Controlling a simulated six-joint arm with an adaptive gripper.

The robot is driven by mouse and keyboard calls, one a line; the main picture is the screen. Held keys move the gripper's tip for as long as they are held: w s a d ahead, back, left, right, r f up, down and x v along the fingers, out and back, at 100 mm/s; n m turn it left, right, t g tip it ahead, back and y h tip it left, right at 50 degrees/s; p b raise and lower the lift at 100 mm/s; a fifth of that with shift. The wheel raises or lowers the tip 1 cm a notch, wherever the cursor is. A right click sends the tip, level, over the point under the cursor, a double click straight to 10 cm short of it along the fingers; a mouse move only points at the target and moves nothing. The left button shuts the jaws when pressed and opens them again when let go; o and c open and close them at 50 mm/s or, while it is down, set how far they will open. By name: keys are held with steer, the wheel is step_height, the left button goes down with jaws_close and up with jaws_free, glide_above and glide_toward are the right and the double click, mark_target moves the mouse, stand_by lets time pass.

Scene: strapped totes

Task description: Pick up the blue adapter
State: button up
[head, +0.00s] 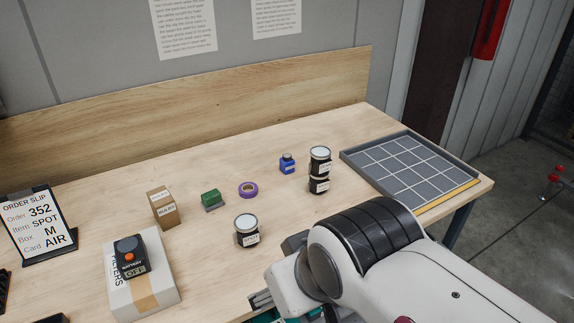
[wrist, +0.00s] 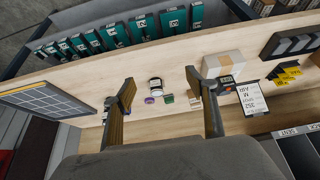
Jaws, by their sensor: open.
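The blue adapter (head: 287,167) is a small blue block with a dark top. It stands upright on the wooden table in the head view, just left of two stacked jars (head: 319,185). In the head view my own arm covers most of the gripper, at the front edge of the table and well short of the adapter.
Near the adapter are purple tape (head: 248,190), a green block (head: 210,198), a cardboard box (head: 165,212) and a single jar (head: 246,238). A grey gridded tray (head: 352,160) lies right. A white box (head: 170,285) carrying a black device (head: 131,256) and an order slip (head: 42,225) stand left.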

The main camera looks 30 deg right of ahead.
mark_target(286, 159)
steer(key=w+d+r+m+t, duration=0.1)
steer(key=w+d+t, duration=0.1)
steer(key=w, duration=1.4)
steer(key=w+d+m+t, duration=0.2)
steer(key=w+d, duration=0.1)
steer(key=w, duration=1.3)
steer(key=w+d+f+m+h, duration=0.1)
steer(key=w+d+f+h, duration=0.1)
steer(key=w+d+f, duration=0.3)
steer(key=w+d+f+m+h, duration=0.2)
steer(key=w+d+f+h, duration=0.1)
steer(key=w+d+f, duration=0.2)
steer(key=w+d+f+m+t+h, duration=0.1)
steer(key=w+d+f+h, duration=0.2)
steer(key=d, duration=0.6)
steer(key=shift+w+d+f, duration=0.1)
steer(key=shift+w+f, duration=0.35)
steer(key=shift+f, duration=0.2)
steer(key=shift+w+f, duration=0.45)
steer(key=shift+f, duration=0.2)
steer(key=shift+d+f, duration=0.3)
steer(key=shift+d, duration=0.05)
steer(key=shift+w, duration=0.1)
steer(key=shift+x, duration=1.25)
